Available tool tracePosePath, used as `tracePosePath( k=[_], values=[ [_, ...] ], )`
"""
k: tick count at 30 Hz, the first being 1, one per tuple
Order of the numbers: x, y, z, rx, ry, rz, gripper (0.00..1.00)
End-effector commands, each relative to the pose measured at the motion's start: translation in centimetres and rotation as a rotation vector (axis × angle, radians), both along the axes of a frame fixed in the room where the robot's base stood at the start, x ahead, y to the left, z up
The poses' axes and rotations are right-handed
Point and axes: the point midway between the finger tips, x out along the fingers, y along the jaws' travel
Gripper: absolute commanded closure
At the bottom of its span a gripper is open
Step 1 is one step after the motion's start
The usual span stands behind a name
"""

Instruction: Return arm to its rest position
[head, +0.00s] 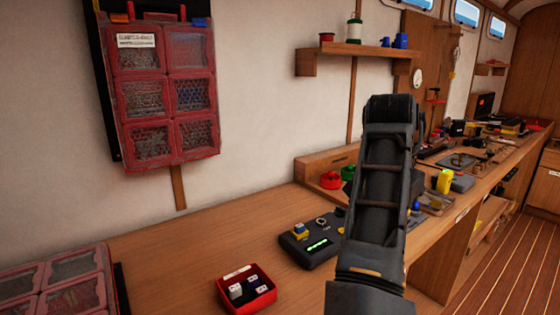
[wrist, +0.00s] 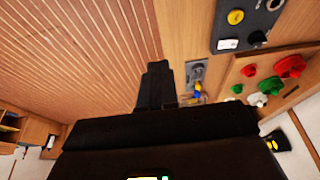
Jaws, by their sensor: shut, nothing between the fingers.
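My arm stands raised in the middle of the head view, in front of the workbench (head: 180,245). My gripper does not show clearly there. In the wrist view my gripper (wrist: 156,85) is a dark block at the centre, its fingers together with nothing held. It is over the bench edge, with the plank floor (wrist: 75,45) to its left and the bench (wrist: 183,35) to its right.
A red tray (head: 245,296) with small blocks and a dark device (head: 312,250) with a green display lie on the bench. A red compartment rack (head: 163,90) hangs on the wall. A shelf (head: 360,52) is behind my arm. The plank floor (head: 505,265) at right is clear.

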Motion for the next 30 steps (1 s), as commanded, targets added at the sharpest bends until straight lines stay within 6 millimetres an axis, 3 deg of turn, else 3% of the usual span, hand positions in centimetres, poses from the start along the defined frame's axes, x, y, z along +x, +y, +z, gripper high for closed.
tracePosePath(
  k=[8, 17, 24, 30],
  values=[
    [-0.4, -2.5, -3.0, -0.086, -0.041, 0.031, 1.00],
    [-1.9, -7.1, -8.5, -0.250, -0.111, 0.116, 1.00],
    [-5.3, -11.4, -14.2, -0.434, -0.194, 0.271, 1.00],
    [-9.4, -13.2, -18.1, -0.548, -0.259, 0.424, 1.00]
  ],
)
